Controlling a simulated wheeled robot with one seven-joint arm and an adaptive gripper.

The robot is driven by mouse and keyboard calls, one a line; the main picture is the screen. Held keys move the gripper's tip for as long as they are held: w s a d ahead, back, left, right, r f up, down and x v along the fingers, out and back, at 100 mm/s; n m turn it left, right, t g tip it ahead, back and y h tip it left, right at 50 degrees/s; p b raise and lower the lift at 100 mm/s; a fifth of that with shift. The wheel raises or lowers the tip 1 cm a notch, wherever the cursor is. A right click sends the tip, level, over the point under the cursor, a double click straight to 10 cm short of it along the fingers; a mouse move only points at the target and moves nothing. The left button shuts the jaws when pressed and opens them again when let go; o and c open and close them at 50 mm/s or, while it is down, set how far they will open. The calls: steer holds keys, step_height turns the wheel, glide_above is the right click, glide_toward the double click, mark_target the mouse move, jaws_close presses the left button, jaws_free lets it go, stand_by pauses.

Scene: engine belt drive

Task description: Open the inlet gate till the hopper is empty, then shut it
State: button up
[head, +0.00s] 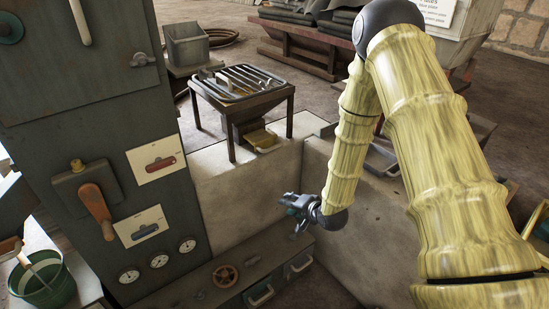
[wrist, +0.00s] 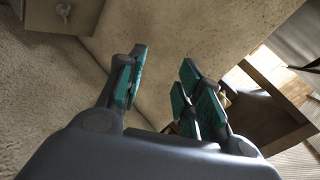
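The hopper (head: 250,109) is a dark metal funnel on legs under a grey bar grate (head: 237,83), standing on a pale stone block. At its foot a yellowish plate with a pale loop handle (head: 262,140) sticks out; it looks like the inlet gate. How much the hopper holds cannot be told. My gripper (head: 297,207) hangs in front of the block, below and right of the gate, apart from it. In the wrist view the teal-padded fingers (wrist: 164,72) are spread with nothing between them. Dark hopper framework (wrist: 265,112) shows beyond the right finger.
A grey-green cabinet (head: 80,120) with an orange lever (head: 97,208), two switch plates and several gauges stands left. A handwheel (head: 225,276) and drawers with loop handles lie below my gripper. A green bucket (head: 44,284) is at lower left. The stone block's walls border my gripper.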

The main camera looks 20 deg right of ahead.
mark_target(275, 148)
steer(key=w+d+r+m+t+y+b, duration=0.2)
steer(key=w+d+r+m+t+b, duration=0.15)
steer(key=w+r, duration=0.8)
steer(key=x, duration=1)
steer(key=shift+w+d+r, duration=0.1)
steer(key=shift+w+r, duration=0.1)
steer(key=shift+r, duration=0.05)
jaws_close()
